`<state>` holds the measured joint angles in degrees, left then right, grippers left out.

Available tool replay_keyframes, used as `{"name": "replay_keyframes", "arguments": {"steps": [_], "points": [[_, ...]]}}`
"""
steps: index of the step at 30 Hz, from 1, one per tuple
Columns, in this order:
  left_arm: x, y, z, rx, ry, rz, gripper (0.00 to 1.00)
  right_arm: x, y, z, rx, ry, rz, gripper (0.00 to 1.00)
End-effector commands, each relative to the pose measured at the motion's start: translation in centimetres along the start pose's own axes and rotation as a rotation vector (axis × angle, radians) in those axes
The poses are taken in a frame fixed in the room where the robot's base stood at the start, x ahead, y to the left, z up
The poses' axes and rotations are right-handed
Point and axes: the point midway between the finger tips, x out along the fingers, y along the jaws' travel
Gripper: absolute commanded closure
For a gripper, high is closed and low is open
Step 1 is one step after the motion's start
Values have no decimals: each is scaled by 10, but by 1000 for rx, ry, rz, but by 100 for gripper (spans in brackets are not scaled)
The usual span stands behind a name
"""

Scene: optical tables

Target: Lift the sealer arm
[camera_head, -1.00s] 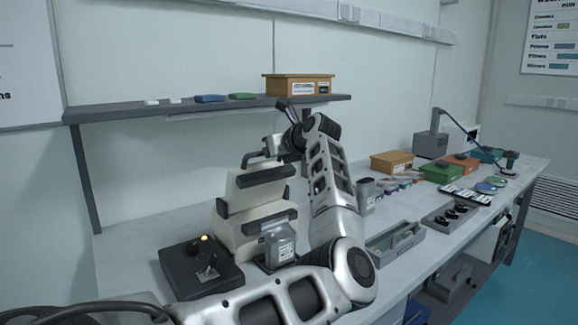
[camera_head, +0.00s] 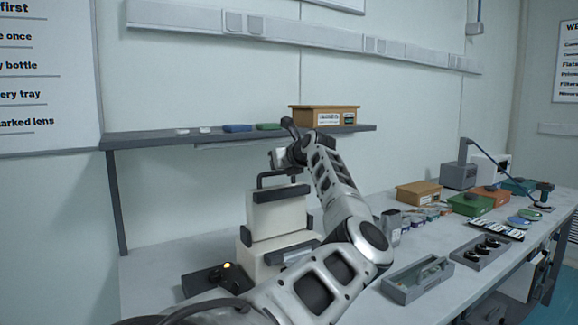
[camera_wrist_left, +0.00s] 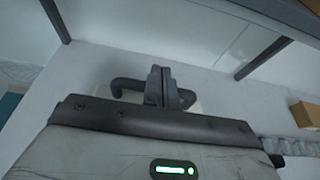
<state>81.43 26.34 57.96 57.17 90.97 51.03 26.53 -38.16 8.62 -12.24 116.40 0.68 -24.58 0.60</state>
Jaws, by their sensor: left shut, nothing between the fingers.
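The sealer (camera_head: 277,219) is a cream block with dark strips and a dark bar handle (camera_head: 262,181) on top. It stands on the table behind my left arm, which hides part of it. My left gripper (camera_head: 279,162) is just above the handle, with its fingers shut and empty. In the left wrist view, the shut fingers (camera_wrist_left: 160,86) are in front of the handle (camera_wrist_left: 128,85), which shows on both sides of them. I cannot tell whether they touch. My right gripper is not in view.
A black control box (camera_head: 203,280) with a lit yellow button sits left of the sealer. A shelf (camera_head: 150,139) with a wooden box (camera_head: 312,116) is behind and above. Grey trays (camera_head: 418,279) and small boxes fill the table to the right.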

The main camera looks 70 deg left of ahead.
Motion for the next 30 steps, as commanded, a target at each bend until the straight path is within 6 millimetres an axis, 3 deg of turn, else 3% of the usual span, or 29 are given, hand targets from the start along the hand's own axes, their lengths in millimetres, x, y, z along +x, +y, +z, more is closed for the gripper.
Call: {"name": "replay_keyframes", "arguments": {"steps": [13, 20, 23, 30], "points": [[-4, -2, -2, 0, 0, -3, 100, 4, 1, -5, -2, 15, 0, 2], [-40, -6, -12, -1, -2, -13, 100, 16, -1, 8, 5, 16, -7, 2], [-51, -4, 12, -2, 0, -10, 100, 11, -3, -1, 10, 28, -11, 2], [-69, -4, 59, -1, 1, -10, 100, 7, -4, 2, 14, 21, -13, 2]]}}
